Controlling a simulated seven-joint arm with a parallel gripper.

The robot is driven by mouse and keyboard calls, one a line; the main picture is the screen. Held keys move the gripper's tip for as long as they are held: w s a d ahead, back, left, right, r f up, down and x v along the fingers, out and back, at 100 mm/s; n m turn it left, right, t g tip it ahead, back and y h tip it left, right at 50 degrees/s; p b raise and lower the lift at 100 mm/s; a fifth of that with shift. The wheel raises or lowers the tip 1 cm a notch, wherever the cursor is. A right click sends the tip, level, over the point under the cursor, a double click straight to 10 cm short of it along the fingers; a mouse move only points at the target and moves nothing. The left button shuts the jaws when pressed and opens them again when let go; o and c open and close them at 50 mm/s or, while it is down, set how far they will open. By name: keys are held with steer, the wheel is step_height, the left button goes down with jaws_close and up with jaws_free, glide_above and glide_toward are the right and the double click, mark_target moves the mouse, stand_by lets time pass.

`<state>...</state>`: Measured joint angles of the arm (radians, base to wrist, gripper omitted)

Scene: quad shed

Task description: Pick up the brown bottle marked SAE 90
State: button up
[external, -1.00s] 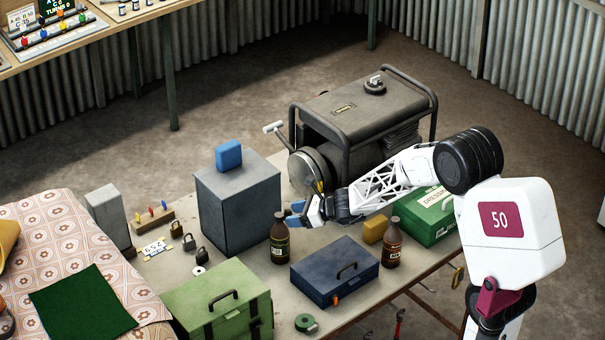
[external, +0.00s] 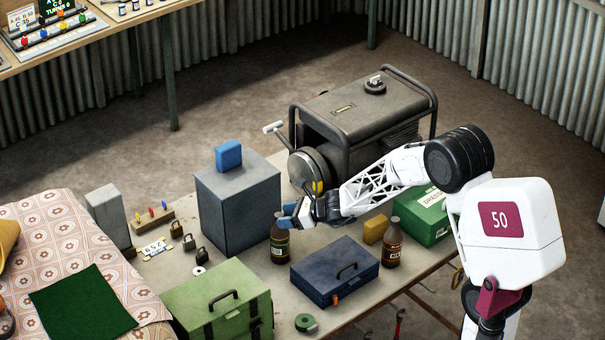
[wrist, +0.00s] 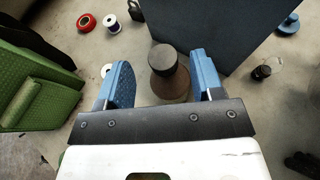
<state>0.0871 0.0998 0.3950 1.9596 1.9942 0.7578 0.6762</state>
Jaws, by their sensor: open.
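Two brown bottles stand upright on the table, and I cannot read the wording on either label. One brown bottle (external: 280,244) is in front of the large grey box; the other brown bottle (external: 392,246) stands to the right, beside the dark blue case. My gripper (external: 286,214) is open at the neck of the left bottle, partly covering its top. In the wrist view this bottle's dark cap (wrist: 163,57) shows between the two blue fingers of my gripper (wrist: 161,82), with space on both sides.
The grey box (external: 238,205), with a blue block on top, stands close behind the left bottle. The dark blue case (external: 325,276) is at its right front, and a green case (external: 215,300) at its left front. The generator (external: 345,120) stands behind.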

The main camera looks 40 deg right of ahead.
steer(key=shift+w+a+f, duration=0.3)
steer(key=shift+w+f, duration=0.1)
steer(key=shift+w, duration=0.1)
steer(key=shift+w+a+f, duration=0.25)
steer(key=shift+w+f, duration=0.1)
steer(key=shift+w, duration=0.15)
steer(key=shift+x, duration=1.1)
steer(key=shift+c, duration=0.2)
jaws_close()
